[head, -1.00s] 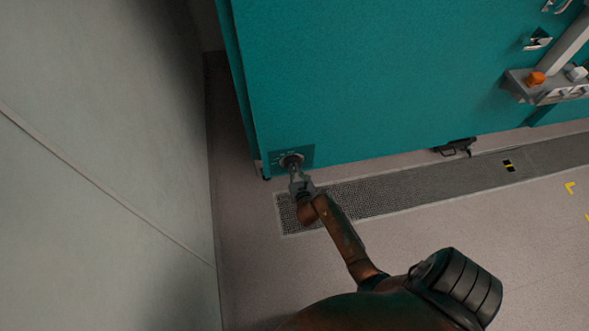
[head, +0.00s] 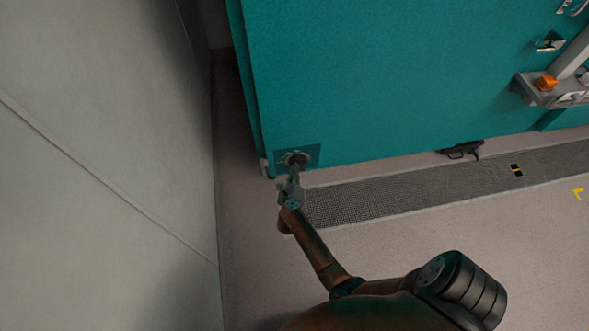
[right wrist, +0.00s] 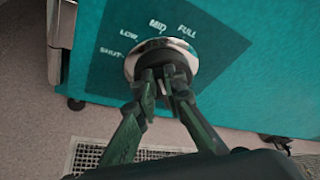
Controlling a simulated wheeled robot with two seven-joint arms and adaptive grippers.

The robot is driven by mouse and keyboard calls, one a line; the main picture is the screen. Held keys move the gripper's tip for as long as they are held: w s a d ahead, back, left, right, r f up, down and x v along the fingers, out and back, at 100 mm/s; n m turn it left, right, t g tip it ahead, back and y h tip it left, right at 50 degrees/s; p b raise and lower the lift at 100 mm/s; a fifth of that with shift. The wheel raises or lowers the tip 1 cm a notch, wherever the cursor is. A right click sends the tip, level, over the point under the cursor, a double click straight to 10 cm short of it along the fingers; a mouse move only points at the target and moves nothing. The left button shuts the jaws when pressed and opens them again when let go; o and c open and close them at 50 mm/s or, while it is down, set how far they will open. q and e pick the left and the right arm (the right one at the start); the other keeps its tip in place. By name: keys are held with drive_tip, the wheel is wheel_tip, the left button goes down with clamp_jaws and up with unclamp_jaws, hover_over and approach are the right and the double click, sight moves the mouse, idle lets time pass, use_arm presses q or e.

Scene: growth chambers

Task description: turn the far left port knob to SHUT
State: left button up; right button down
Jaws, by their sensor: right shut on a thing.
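The port knob (right wrist: 178,54) has a round silver base and a dark grip. It sits on a dark plate (right wrist: 105,75) marked SHUT, LOW, MID and FULL from left to right. In the head view the plate (head: 313,152) is at the lower left corner of the teal chamber, with the knob (head: 297,158) on it. My right gripper (right wrist: 165,78) is shut on the knob's grip, its two fingers on either side. It also shows in the head view (head: 294,176). The fingers hide much of the grip, so I cannot tell which mark it points to. My left gripper is not in view.
The teal chamber front (head: 370,80) fills the upper middle. A pale wall (head: 100,170) stands close on the left. A floor grating (head: 390,190) runs below the chamber. A grey shelf with an orange item (head: 546,82) juts out at right. Open floor lies at lower right.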

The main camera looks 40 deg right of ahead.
use_arm(q)
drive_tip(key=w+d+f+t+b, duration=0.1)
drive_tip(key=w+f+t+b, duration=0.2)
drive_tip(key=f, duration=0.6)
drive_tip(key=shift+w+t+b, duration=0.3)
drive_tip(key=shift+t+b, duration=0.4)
drive_tip(key=shift+b, duration=0.7)
use_arm(e)
drive_tip(key=shift+w+a+f+n+t+h, duration=0.15)
drive_tip(key=shift+f+n+h, duration=0.45)
drive_tip(key=shift+n, duration=0.7)
drive_tip(key=shift+w+a+f+n+t+h, duration=0.15)
drive_tip(key=shift+f+n+h, duration=0.4)
drive_tip(key=shift+n, duration=0.75)
drive_tip(key=shift+a+f+n+h, duration=0.3)
drive_tip(key=shift+n+h, duration=0.45)
drive_tip(key=shift+n, duration=0.55)
drive_tip(key=c, duration=2)
unclamp_jaws()
drive_tip(key=shift+c, duration=0.2)
drive_tip(key=shift+o, duration=0.3)
drive_tip(key=shift+d, duration=0.1)
